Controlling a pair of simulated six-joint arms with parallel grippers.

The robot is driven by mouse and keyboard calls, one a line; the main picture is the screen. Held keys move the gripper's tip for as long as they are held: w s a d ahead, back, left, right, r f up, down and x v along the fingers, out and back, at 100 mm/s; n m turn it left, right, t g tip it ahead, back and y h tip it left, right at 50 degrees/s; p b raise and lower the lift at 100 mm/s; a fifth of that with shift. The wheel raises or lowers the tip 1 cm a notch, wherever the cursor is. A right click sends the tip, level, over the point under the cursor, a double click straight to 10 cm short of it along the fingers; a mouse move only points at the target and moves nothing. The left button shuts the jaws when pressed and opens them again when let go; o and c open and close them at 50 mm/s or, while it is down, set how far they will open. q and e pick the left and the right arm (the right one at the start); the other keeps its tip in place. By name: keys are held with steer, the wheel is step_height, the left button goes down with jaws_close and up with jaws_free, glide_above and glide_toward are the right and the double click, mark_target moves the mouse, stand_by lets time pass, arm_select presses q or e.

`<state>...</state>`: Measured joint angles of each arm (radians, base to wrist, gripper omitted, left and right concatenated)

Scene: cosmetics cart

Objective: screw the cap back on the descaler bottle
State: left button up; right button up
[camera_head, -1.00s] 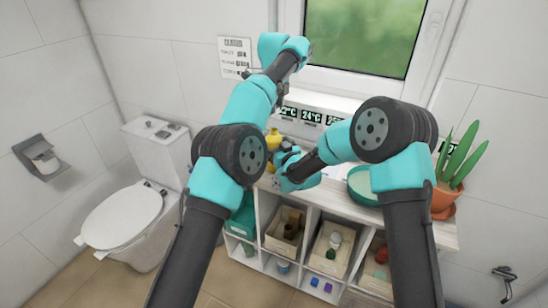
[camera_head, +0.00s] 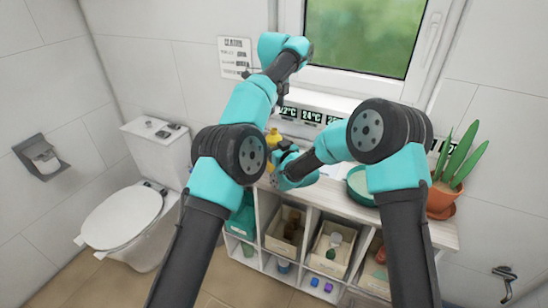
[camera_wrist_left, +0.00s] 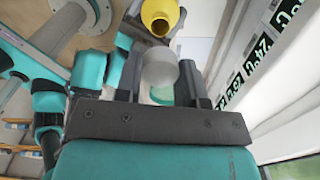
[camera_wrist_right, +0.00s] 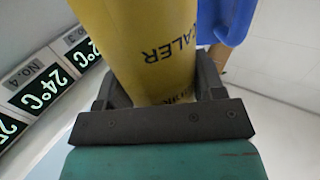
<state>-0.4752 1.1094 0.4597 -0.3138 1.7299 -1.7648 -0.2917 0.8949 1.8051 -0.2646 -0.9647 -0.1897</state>
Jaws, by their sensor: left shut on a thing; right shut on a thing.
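The yellow descaler bottle (camera_wrist_right: 150,45) is between the fingers of my right gripper (camera_wrist_right: 160,88), which is shut on it. Its label reads upside down in the right wrist view. In the left wrist view the bottle's round open mouth (camera_wrist_left: 160,18) faces the camera. My left gripper (camera_wrist_left: 160,82) is shut on a whitish round cap (camera_wrist_left: 158,68). The cap is apart from the mouth in that view. In the head view a little of the bottle (camera_head: 273,137) shows between my arms, and the left gripper's fingers are hidden.
A blue container (camera_wrist_right: 225,20) is close beside the bottle in the right wrist view. Temperature displays (camera_head: 312,117) line the wall side. A green bowl (camera_head: 361,186) and a potted plant (camera_head: 447,190) stand to the right. Bins fill the shelves below; a toilet (camera_head: 125,220) is left.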

mark_target(274, 129)
steer(key=c, duration=0.4)
arm_select(q)
steer(key=shift+f, duration=2.55)
arm_select(e)
steer(key=shift+o, duration=0.2)
arm_select(q)
steer(key=shift+f, duration=0.85)
steer(key=shift+f, duration=0.6)
arm_select(e)
jaws_close()
arm_select(q)
steer(key=m, duration=1.3)
steer(key=shift+m, duration=0.3)
